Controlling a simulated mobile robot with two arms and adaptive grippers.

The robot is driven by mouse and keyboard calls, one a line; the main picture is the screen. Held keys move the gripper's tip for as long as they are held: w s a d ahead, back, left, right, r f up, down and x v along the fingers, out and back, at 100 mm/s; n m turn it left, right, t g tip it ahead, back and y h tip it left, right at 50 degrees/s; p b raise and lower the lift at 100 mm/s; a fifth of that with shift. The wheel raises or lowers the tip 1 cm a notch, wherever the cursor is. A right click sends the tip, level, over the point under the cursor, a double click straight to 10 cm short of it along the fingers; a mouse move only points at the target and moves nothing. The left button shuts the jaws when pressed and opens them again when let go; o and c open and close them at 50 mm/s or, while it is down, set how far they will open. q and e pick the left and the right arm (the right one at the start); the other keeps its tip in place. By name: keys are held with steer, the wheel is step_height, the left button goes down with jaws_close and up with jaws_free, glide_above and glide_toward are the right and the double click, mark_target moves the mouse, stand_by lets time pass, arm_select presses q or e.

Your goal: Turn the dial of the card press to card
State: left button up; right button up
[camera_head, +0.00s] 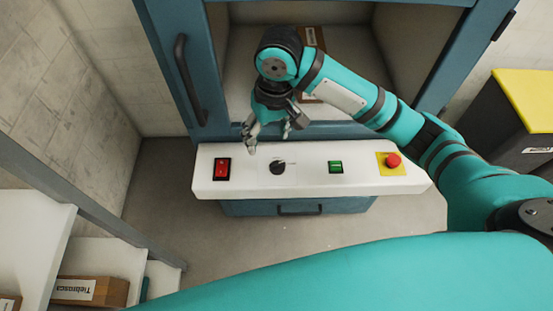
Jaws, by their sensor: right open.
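The card press is a blue cabinet with a white control panel (310,184) along its front. The dial (278,168) is a small black knob on that panel, left of the middle. Small marks beside the dial are too small to read, so I cannot tell its setting. My right gripper (268,139) is open and empty, pointing down just above and behind the dial. It appears apart from the dial. My left gripper is out of view.
The panel also carries a red rocker switch (222,169), a green button (336,167) and a red emergency button (393,160) on a yellow plate. White shelves with a labelled brown box (90,291) stand at lower left. A dark bin with a yellow lid (526,98) stands at right.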

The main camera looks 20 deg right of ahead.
mark_target(277, 163)
step_height(277, 163, up, 3)
steer(key=d+m+h, duration=0.1)
steer(key=d, duration=0.2)
steer(key=f, duration=0.5)
steer(key=f+b, duration=0.1)
steer(key=f, duration=0.5)
steer(key=w+f+b, duration=0.1)
steer(key=f, duration=0.4)
steer(key=shift+a+f, duration=0.15)
steer(key=shift+f, duration=0.25)
